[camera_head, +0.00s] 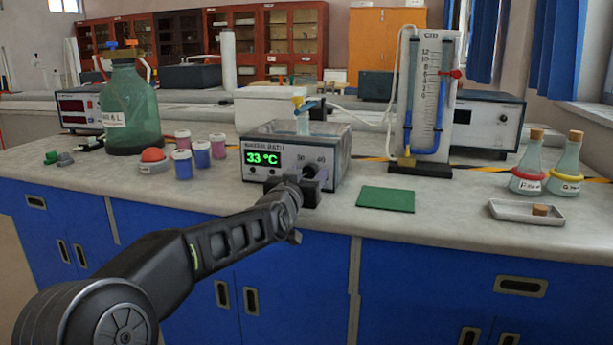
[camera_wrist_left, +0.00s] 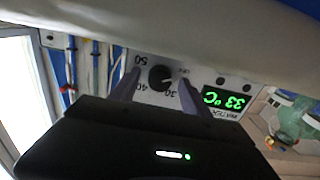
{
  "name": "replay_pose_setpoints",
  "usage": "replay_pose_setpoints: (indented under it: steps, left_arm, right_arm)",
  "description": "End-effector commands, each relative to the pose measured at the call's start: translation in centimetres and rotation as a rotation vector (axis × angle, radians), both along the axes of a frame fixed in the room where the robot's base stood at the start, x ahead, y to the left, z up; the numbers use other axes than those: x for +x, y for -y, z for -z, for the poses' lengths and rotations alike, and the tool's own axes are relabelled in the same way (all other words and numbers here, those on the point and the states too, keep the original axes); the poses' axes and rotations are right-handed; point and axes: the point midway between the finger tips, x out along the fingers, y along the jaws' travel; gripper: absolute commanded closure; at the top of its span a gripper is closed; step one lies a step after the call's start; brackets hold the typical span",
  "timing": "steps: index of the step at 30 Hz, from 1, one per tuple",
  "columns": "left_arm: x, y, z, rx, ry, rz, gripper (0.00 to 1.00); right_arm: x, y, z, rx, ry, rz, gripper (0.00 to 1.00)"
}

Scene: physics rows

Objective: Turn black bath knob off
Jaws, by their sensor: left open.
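The water bath (camera_head: 333,142) is a grey box with a green display reading 33 °C, standing near the front edge of the bench. Its black knob (camera_head: 310,170) is on the front panel, right of the display, partly behind my gripper. My left gripper (camera_head: 309,184) is open in front of the panel. In the wrist view its fingers lie on either side of the knob, with gaps. My right gripper is out of view.
A green mat (camera_head: 386,199) lies right of the bath. A manometer stand (camera_head: 428,100) and flasks (camera_head: 566,160) are to the right.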

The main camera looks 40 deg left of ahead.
Motion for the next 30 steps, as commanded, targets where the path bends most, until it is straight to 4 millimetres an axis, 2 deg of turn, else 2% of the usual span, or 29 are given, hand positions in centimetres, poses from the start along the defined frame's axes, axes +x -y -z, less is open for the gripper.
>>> replay_pose_setpoints:
  steps: [5, 15, 18, 30]
  left_arm:
    - [-1.1, 0.4, -0.1, 0.003, 0.0, 0.0, 0.45]
    - [-6.1, 2.2, -0.2, 0.002, 0.0, 0.001, 0.45]
    - [-7.0, 2.5, -0.1, 0.0, 0.001, 0.0, 0.45]
    - [-7.3, 2.6, 0.0, 0.0, 0.0, 0.0, 0.45]
  right_arm:
    - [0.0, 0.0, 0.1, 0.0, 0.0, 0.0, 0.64]
    - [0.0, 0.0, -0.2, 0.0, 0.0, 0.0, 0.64]
    - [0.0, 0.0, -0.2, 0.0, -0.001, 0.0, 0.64]
    - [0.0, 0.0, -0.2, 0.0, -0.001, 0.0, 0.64]
